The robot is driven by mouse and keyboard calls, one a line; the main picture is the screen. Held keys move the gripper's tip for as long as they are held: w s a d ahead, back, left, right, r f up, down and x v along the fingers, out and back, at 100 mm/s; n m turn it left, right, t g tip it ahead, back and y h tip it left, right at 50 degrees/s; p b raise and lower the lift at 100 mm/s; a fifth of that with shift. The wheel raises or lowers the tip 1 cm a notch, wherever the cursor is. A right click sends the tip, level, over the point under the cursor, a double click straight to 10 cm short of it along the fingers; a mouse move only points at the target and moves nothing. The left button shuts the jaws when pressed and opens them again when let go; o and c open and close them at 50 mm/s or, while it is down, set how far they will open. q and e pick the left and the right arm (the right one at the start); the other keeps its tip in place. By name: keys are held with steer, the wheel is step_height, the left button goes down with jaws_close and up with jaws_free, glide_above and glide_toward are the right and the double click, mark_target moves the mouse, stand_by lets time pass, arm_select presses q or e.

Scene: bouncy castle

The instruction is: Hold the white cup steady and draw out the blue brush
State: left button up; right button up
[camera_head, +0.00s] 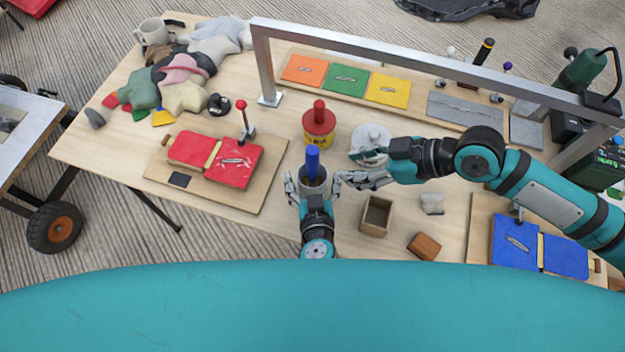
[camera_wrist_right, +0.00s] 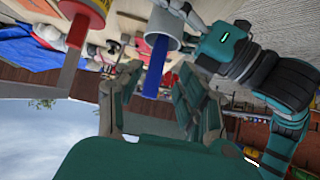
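The white cup (camera_head: 313,187) stands upright on the table near its front edge, with the blue brush (camera_head: 313,160) standing handle up in it. My right gripper (camera_head: 347,180) is just right of the cup, apart from the brush. In the right wrist view its two fingers (camera_wrist_right: 156,98) are spread and empty. The brush handle (camera_wrist_right: 156,65) points between them there, and the cup (camera_wrist_right: 165,24) shows behind it. The brush's lower end is hidden in the cup.
A red brush in a yellow-red can (camera_head: 319,138) stands behind the cup. A wooden box (camera_head: 376,215) and brown block (camera_head: 424,246) lie to the right, a red pad board (camera_head: 222,160) to the left. A metal frame (camera_head: 400,63) spans the back.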

mark_target(312, 164)
arm_select(q)
steer(key=c, duration=1.4)
arm_select(e)
steer(key=shift+o, duration=0.3)
